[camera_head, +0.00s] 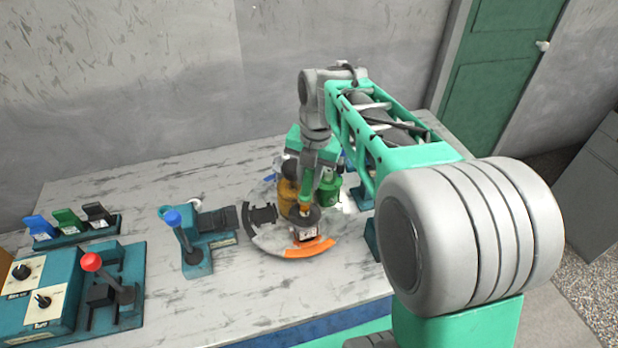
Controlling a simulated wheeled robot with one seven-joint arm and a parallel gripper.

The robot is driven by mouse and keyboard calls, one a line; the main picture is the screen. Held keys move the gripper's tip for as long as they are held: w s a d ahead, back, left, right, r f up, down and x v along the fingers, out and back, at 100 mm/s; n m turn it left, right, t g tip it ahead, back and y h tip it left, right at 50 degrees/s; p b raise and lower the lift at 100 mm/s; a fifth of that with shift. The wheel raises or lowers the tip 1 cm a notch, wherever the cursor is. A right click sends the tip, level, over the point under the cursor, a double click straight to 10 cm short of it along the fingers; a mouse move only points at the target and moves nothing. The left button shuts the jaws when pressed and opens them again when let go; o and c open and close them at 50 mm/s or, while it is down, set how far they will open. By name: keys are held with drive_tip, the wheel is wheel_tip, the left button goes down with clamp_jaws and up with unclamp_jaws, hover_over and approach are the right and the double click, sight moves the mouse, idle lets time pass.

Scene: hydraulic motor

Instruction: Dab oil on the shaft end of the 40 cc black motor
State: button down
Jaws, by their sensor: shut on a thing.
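A round turntable (268,240) stands on the marbled worktop, with a black rim section at left and an orange one at front. My gripper (305,204) points down over the front middle of the turntable. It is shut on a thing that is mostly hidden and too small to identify. A dark round-topped object with a white label (304,233) is just below the gripper; I cannot tell whether they touch. No oil is visible on the shaft end.
An orange-yellow object (286,196) and a green one (328,191) stand close around my gripper. A blue-knobbed lever fixture (190,250) is left of the turntable. Bare worktop lies in front.

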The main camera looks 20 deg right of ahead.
drive_tip(key=shift+r+p, duration=1.1)
drive_tip(key=shift+r, duration=1.65)
